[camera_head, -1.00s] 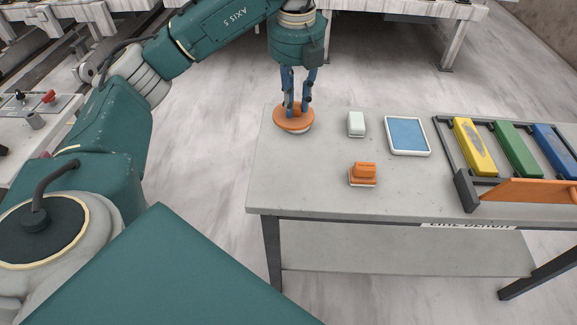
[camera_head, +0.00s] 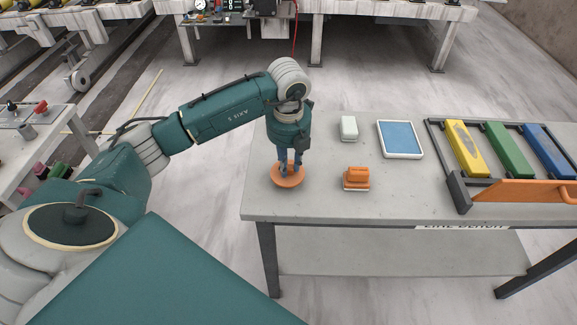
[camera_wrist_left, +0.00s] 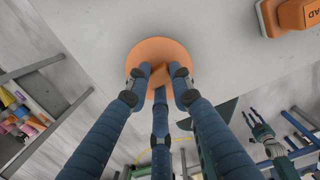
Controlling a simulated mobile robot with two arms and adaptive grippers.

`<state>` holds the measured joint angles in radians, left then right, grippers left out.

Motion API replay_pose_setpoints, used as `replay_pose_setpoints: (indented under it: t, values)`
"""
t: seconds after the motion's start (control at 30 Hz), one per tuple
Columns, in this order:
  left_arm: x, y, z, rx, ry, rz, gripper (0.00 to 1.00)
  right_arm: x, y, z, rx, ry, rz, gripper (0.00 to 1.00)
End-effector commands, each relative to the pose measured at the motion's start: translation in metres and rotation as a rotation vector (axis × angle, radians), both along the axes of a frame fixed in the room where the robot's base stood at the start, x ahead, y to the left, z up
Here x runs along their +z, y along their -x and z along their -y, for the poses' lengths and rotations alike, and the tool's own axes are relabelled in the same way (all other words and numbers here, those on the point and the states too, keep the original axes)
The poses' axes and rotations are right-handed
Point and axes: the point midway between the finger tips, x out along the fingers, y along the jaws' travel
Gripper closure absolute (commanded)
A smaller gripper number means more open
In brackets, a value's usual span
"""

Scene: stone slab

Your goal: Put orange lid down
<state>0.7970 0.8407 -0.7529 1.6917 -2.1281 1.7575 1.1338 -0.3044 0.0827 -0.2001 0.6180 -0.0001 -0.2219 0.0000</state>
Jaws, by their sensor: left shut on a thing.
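The orange lid (camera_head: 287,181) is a round disc at the left end of the grey table, just above or on its top; I cannot tell which. My left gripper (camera_head: 289,166) points down over it and is shut on it. In the left wrist view the blue fingers (camera_wrist_left: 158,84) close around the raised grip in the middle of the orange lid (camera_wrist_left: 158,52). The lid looks about level.
The grey table (camera_head: 300,207) has an orange block on a white base (camera_head: 357,178) right of the lid, a white block (camera_head: 349,127) and a blue-topped tray (camera_head: 400,139). A rack (camera_head: 458,190) with yellow, green and blue bars stands at the right.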

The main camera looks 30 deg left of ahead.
Motion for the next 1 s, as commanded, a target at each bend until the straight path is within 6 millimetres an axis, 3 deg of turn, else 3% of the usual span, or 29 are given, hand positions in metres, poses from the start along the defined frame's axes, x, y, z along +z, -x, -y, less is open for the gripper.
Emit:
replay_pose_setpoints:
  t: [0.17, 0.5, 0.53, 0.63, 1.0]
  values:
    - [-0.019, 0.000, 0.000, 0.000, 0.000, -0.001, 0.96, 0.005, -0.003, -0.005, -0.001, -0.005, 0.005, 0.61]
    - [-0.024, 0.000, 0.000, 0.000, -0.001, 0.001, 0.96, 0.002, -0.005, -0.007, -0.001, -0.009, 0.008, 0.61]
    - [-0.024, 0.000, 0.000, 0.000, -0.001, 0.001, 0.77, 0.002, -0.006, -0.007, -0.001, -0.009, 0.008, 0.61]
    - [-0.023, 0.000, 0.000, 0.000, -0.001, 0.001, 0.60, 0.003, -0.006, -0.007, -0.001, -0.008, 0.009, 0.61]
    - [-0.017, -0.001, 0.000, 0.000, 0.000, 0.002, 0.60, 0.003, -0.006, -0.002, 0.000, -0.003, 0.010, 0.61]
